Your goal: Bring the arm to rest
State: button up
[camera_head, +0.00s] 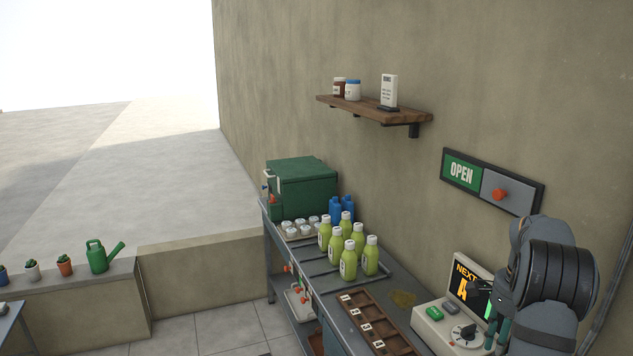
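My arm (556,272) is at the right edge, its dark grey links bent in front of the wall. My gripper (496,338) points down, with teal-green finger parts beside the screen and close above the right side of the cream counter device (436,331). I cannot tell whether it touches the device. The gripper is small and partly covered by the arm, so its opening is unclear. I see nothing held in it.
Several green juice bottles (348,262), blue bottles (336,209) and a green machine (303,188) stand along the bench. A brown compartment tray (372,325) lies nearer. A wall shelf (374,108) and an OPEN sign (461,172) are above. Open floor (215,328) is to the left.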

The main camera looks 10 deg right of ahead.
notch_tip(320, 180, down, 8)
jog(key=shift+r, duration=0.25)
jog(key=shift+n+p, duration=0.85)
jog(key=shift+n, duration=0.05)
jog(key=shift+s+d+n+p, duration=0.1)
jog(key=shift+n+p, duration=0.2)
jog(key=shift+n, duration=0.3)
jog(key=shift+f+n, duration=0.2)
jog(key=shift+n, duration=0.1)
